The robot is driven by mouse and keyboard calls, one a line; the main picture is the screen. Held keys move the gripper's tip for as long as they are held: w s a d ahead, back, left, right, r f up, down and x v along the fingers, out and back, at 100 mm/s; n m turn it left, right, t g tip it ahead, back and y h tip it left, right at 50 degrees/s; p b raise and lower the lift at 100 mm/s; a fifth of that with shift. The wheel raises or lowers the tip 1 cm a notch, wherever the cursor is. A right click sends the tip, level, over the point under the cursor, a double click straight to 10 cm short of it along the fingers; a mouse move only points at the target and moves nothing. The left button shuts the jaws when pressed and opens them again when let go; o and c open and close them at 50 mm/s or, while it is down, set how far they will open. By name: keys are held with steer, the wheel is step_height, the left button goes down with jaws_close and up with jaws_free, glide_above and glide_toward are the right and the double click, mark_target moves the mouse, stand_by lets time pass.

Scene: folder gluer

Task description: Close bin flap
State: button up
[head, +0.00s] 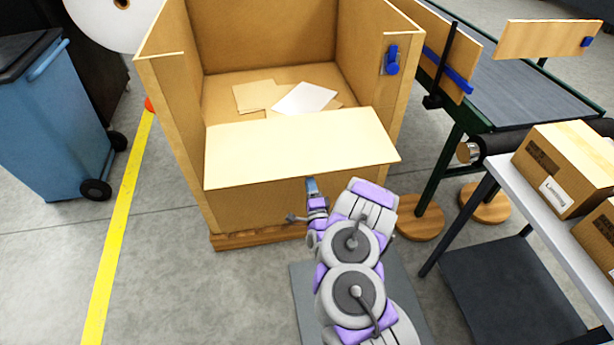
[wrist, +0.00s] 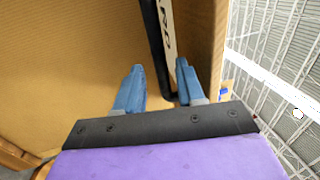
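A large cardboard bin (head: 218,205) stands open in the head view. Its pale flap (head: 300,150) is folded outward at the front and slopes over the front wall. My gripper (head: 311,185) is just below the flap's near edge, in front of the bin; whether it touches is unclear. In the wrist view my gripper (wrist: 158,88) has its two blue fingers apart, with cardboard (wrist: 70,60) beyond them. A dark-edged strip with a white label (wrist: 167,25) shows behind the gap. A blue latch (head: 391,60) is on the bin's right front edge.
Loose sheets (head: 305,98) lie inside the bin. A blue wheeled bin (head: 55,125) stands left, beyond a yellow floor line (head: 118,225). A conveyor (head: 520,85) and a cart (head: 540,215) with boxes (head: 570,165) stand right. Floor at front left is clear.

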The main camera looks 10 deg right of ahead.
steer(key=w, duration=0.2)
steer(key=w+a+b, duration=0.1)
steer(key=shift+a+r, duration=0.1)
steer(key=shift+r, duration=0.25)
steer(key=shift+w+a, duration=0.3)
steer(key=shift+a, duration=0.1)
steer(key=shift+d+r, duration=0.1)
steer(key=shift+d, duration=0.65)
steer(key=shift+c, duration=2.3)
steer(key=shift+a, duration=0.4)
jaws_close()
